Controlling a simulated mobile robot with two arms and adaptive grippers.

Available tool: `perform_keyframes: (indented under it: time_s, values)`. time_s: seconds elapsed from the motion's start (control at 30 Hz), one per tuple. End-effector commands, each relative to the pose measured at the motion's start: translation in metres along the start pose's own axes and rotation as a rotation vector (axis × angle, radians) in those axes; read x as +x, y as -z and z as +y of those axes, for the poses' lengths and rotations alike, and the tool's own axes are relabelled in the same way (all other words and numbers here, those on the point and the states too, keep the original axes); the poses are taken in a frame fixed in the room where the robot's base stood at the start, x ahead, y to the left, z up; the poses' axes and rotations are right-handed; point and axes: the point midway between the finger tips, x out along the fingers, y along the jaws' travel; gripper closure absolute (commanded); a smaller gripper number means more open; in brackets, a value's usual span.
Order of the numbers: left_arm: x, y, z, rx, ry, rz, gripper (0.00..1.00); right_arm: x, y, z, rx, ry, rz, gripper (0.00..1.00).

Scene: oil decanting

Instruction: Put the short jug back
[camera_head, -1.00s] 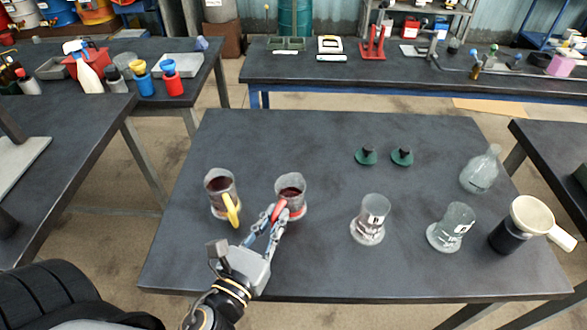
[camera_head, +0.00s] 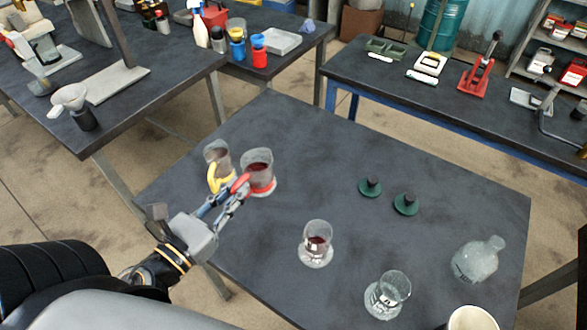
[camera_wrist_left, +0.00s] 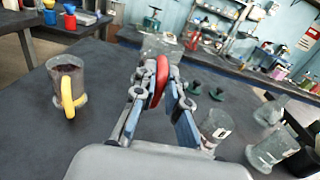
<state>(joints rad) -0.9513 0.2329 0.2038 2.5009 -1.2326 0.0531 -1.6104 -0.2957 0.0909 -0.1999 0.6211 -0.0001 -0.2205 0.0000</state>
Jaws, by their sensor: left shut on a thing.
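Two clear jugs with dark red liquid stand near the left end of the dark table. The red-handled jug (camera_head: 258,167) looks the shorter and wider one. My left gripper (camera_head: 236,188) is shut on its red handle, which also shows between the fingers in the left wrist view (camera_wrist_left: 160,80). The fingers partly hide this jug there. I cannot tell whether its base touches the table. The yellow-handled jug (camera_head: 217,157) is close to its left; it also shows in the left wrist view (camera_wrist_left: 68,82). My right gripper is out of view.
A clear flask (camera_head: 478,262) is farther right. Two green discs with black knobs (camera_head: 371,188) (camera_head: 406,204) lie behind the beakers. A pale funnel rim (camera_head: 472,318) shows at the bottom edge.

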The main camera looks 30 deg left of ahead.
Motion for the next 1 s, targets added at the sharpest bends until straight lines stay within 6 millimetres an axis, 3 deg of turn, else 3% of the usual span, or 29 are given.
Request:
perform_keyframes:
  time_s: [0.03,0.17,0.3,0.57,0.7,1.0]
  values:
    - [-0.002,-0.008,0.002,0.003,0.01,0.003,1.0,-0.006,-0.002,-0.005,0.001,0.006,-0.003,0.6]
    - [0.008,-0.008,0.004,0.0,0.022,0.002,1.0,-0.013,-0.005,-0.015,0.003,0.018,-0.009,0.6]
    - [0.034,0.001,0.005,0.0,0.021,0.001,1.0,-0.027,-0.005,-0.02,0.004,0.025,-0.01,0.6]
    - [0.09,0.027,0.005,-0.001,0.018,0.002,1.0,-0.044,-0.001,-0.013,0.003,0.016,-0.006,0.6]
    - [0.111,0.06,0.005,-0.004,0.016,0.003,1.0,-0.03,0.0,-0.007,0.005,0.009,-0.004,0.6]
    - [0.131,0.083,0.005,-0.001,0.017,0.004,1.0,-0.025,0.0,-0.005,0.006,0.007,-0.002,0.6]
